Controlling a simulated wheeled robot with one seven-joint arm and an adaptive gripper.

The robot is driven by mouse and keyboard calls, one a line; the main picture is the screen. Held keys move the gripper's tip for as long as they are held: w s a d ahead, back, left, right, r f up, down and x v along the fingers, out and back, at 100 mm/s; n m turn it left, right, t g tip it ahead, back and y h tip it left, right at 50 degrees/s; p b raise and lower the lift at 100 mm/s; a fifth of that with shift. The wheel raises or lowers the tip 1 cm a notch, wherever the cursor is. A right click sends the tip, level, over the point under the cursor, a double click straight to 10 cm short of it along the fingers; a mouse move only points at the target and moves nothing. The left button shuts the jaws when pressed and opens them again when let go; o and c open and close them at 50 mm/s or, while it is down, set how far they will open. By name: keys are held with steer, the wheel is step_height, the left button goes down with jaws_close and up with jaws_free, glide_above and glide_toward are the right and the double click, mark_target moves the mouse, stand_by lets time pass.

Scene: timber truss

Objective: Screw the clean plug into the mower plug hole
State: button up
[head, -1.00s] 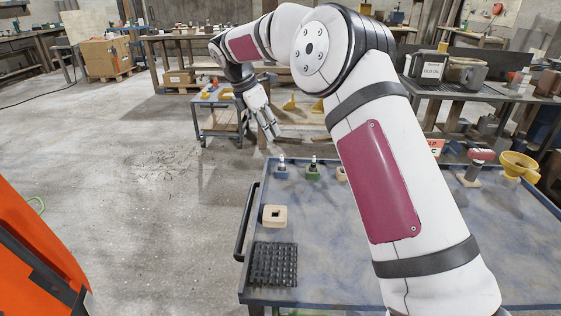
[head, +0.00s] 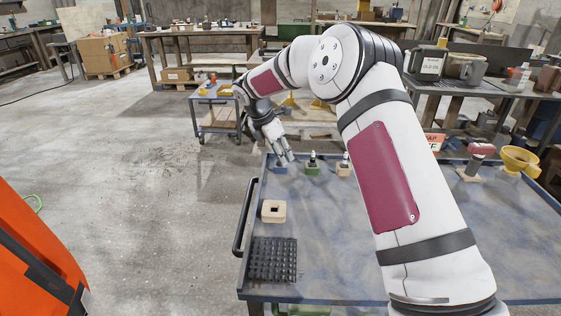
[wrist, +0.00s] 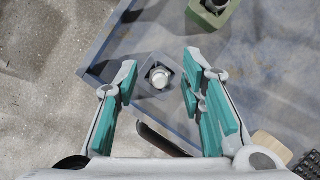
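My gripper (head: 289,158) is open above the far left corner of the blue table. In the wrist view its spread fingers (wrist: 161,72) stand either side of a silver-topped plug (wrist: 160,76) upright in a blue-grey holder (wrist: 150,92); nothing is held. In the head view the gripper partly hides this holder (head: 279,169). A second plug (head: 313,156) stands in a green holder (head: 313,169). A third (head: 345,157) stands in a pale wooden holder (head: 343,169). I cannot tell which plug is the clean one. An orange body (head: 35,255) at the left may be the mower; no plug hole shows.
Floor to the left is clear.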

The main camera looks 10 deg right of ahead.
steer(key=shift+d+f, duration=0.1)
steer(key=shift+f, duration=0.15)
steer(key=shift+c, duration=0.3)
jaws_close()
steer(key=shift+r, duration=0.1)
steer(key=shift+r, duration=0.15)
steer(key=shift+r, duration=0.25)
step_height(320, 180, up, 3)
steer(key=shift+f, duration=0.1)
steer(key=s+r+p, duration=0.1)
steer(key=s+p, duration=0.1)
steer(key=s, duration=1.4)
steer(key=shift+a+r, duration=0.15)
steer(key=shift+a, duration=0.3)
